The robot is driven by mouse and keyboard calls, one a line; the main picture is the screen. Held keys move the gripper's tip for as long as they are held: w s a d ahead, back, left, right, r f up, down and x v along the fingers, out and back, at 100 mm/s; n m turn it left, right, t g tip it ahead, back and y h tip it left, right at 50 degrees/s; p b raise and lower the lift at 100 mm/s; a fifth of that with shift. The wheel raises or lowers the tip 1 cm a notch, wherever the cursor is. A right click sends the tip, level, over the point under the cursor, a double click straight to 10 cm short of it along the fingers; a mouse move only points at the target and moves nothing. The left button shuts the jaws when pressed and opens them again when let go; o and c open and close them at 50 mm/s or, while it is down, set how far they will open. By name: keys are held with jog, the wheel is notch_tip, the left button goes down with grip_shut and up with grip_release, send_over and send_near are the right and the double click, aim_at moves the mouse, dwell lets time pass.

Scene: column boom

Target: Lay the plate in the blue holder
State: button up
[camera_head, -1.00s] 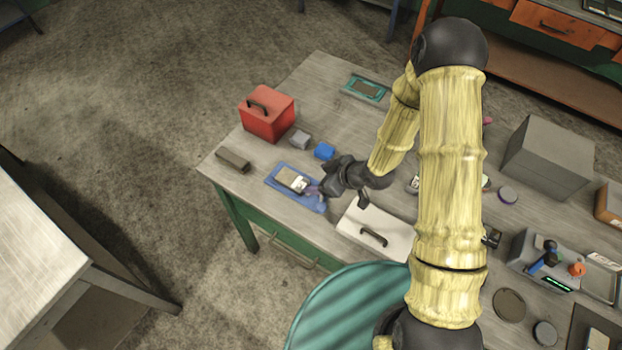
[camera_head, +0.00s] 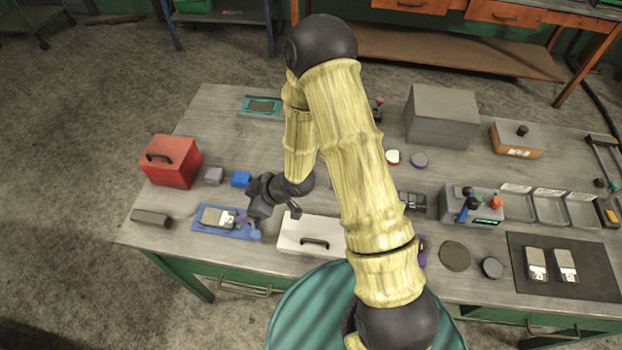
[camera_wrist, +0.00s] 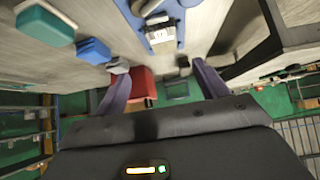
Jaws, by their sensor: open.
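The blue holder (camera_head: 199,229) lies near the front left of the workbench. A grey and pale plate (camera_head: 216,216) with a dark end lies on it, apparently flat; I cannot tell if it is fully seated. My gripper (camera_head: 250,226) is at the holder's right end, fingers apart. In the wrist view the blue holder (camera_wrist: 174,46) and the plate's white label (camera_wrist: 160,35) show at the top. There my gripper (camera_wrist: 160,75) has its two purple fingers wide apart, with nothing held between them.
A red box (camera_head: 170,163), a grey block (camera_head: 214,175) and a blue block (camera_head: 241,179) stand behind the holder. A dark bar (camera_head: 151,218) lies left of it, a white handled case (camera_head: 309,235) right. Two labelled plates (camera_head: 537,264) lie on a dark mat (camera_head: 590,289).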

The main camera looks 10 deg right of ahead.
jog(key=d+r+m+t+h, duration=0.1)
jog(key=d+r+m+h, duration=0.55)
jog(key=d+r, duration=0.65)
jog(key=s+d+r+m+g+h, duration=0.1)
jog(key=s+d+r+m+g, duration=0.1)
jog(key=s+d+r+m, duration=0.4)
jog(key=s+d+m, duration=0.1)
jog(key=s, duration=0.2)
jog(key=shift+s+d, duration=0.35)
jog(key=shift+s, duration=0.05)
jog(key=shift+h, duration=0.25)
jog(key=shift+c, duration=0.4)
